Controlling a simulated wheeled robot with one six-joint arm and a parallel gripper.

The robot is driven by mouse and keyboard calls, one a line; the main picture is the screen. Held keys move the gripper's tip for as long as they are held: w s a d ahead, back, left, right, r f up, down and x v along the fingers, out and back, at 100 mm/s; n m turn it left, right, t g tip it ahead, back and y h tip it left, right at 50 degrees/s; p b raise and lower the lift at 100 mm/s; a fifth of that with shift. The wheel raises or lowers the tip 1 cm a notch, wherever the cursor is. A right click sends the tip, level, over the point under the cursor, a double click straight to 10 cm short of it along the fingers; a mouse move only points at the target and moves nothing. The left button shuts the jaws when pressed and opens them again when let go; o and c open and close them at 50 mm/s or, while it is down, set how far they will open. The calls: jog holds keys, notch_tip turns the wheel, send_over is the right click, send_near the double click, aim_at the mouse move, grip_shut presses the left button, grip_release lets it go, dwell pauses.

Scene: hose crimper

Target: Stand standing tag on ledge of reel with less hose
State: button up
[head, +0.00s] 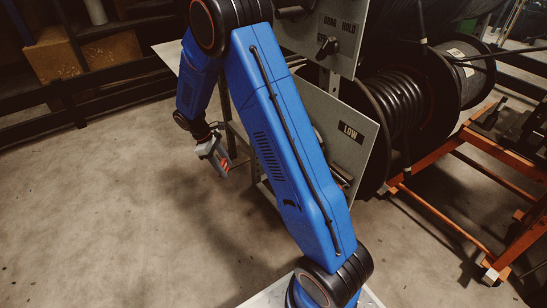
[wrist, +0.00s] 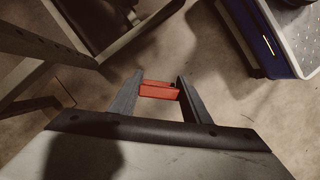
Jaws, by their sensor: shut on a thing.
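My gripper (head: 222,160) hangs in open air over the floor, left of the reel stand. In the wrist view, its two dark fingers (wrist: 160,92) are shut on a red tag (wrist: 158,90), which lies crosswise between them. The tag shows only as a small red patch in the head view (head: 228,168). I cannot make out the ledges clearly; my arm hides part of the stand.
A grey panel marked "DRAG HOLD" (head: 335,40) with a dark knob is above. An orange frame (head: 450,210) stands on the right. Cardboard boxes (head: 55,55) sit on a dark rack at the back left. The floor (head: 110,200) at left is clear.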

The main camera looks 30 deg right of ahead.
jog(key=s+r+n+t, duration=0.1)
jog(key=s+r+n, duration=0.2)
jog(key=r+n, duration=0.1)
jog(key=s+a+r+n+t+h, duration=0.1)
jog(key=s+r+n+t, duration=0.1)
jog(key=r+n, duration=0.3)
notch_tip(320, 180, up, 2)
jog(key=shift+s+a+r, duration=0.15)
jog(key=shift+s+a, duration=0.1)
jog(key=shift+s, duration=0.4)
